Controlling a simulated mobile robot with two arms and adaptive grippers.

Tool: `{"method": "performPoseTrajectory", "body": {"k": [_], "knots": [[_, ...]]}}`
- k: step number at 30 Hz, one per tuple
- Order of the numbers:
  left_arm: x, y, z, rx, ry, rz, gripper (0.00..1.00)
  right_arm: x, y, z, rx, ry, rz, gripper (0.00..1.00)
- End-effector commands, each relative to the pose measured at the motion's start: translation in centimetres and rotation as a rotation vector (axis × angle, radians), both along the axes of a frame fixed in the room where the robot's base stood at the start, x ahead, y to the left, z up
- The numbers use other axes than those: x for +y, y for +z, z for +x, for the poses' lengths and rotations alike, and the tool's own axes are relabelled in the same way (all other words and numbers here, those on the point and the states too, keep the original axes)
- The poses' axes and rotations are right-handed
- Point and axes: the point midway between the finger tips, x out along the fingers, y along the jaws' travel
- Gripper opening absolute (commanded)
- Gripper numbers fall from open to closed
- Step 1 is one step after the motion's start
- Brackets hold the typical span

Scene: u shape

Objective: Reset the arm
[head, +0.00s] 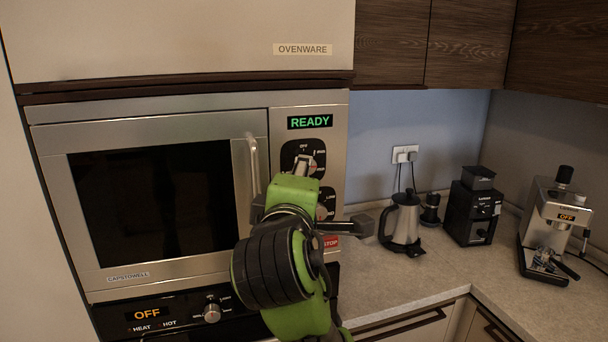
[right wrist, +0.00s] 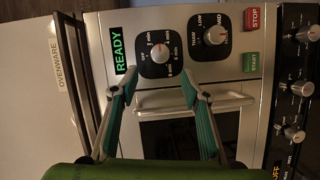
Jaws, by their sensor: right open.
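My right arm, green and black, reaches up in front of the microwave (head: 260,125). In the head view its gripper (head: 303,172) is at the control panel, and the arm hides part of the dials. In the right wrist view the two teal-lined fingers of the gripper (right wrist: 160,78) are spread apart with nothing between them. The upper timer dial (right wrist: 159,53) shows just past the fingertips. The lower dial (right wrist: 214,35) is to its right in that view. I cannot tell whether a fingertip touches the panel. My left gripper is not in view.
The microwave display (head: 310,122) reads READY and its door is shut. An oven panel (head: 150,316) below reads OFF. A kettle (head: 402,222), a black grinder (head: 474,210) and a coffee machine (head: 555,225) stand on the counter (head: 400,290) to the right. The counter front is clear.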

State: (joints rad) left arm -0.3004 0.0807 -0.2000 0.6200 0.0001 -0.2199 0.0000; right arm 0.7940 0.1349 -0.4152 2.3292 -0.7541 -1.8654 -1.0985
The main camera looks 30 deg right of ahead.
Motion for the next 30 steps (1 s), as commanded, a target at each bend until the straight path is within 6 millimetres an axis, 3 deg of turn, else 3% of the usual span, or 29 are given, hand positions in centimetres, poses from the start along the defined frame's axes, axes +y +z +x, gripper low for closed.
{"method": "performPoseTrajectory", "body": {"k": [7,23,26,29,30], "knots": [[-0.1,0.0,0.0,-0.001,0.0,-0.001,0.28,1.2,0.1,-1.6,0.001,0.001,0.001,0.42],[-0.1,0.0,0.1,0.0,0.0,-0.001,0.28,1.2,-0.1,-1.6,0.004,0.002,0.003,0.42],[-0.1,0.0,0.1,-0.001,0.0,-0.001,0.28,1.3,-2.1,-1.2,0.027,0.016,0.031,0.42],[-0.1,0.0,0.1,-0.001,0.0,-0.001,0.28,1.6,-6.5,-0.6,0.08,0.049,0.103,0.42],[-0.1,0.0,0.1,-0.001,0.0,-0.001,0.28,1.8,-8.9,-0.4,0.107,0.064,0.145,0.42]]}}
